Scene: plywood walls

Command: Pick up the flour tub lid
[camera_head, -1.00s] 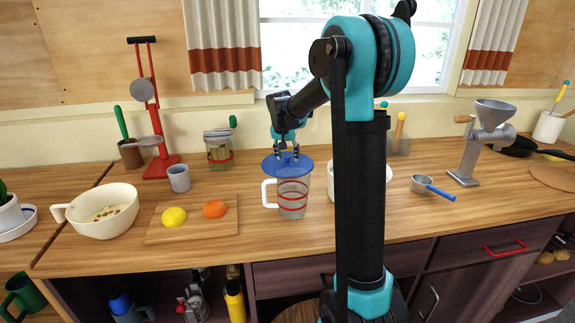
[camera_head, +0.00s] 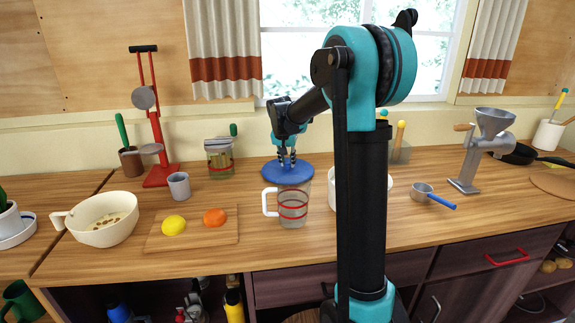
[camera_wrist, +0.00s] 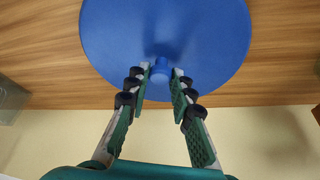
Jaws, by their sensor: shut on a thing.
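The flour tub lid is a round blue disc (camera_head: 288,171) with a small knob in its middle. It also fills the upper part of the wrist view (camera_wrist: 165,30). My gripper (camera_head: 287,163) is above the lid with its fingers pointing down. In the wrist view my gripper (camera_wrist: 160,80) has its green-padded fingers on either side of the blue knob (camera_wrist: 160,72), shut on it. A clear jug (camera_head: 292,207) with red bands and a white handle stands just below and in front of the lid. I cannot tell whether the lid rests on anything.
A cutting board (camera_head: 190,238) with a lemon and an orange lies left of the jug. A grey cup (camera_head: 179,187) and a cream bowl (camera_head: 103,222) stand further left. A white pot (camera_head: 376,197), partly hidden by my arm, stands to the right.

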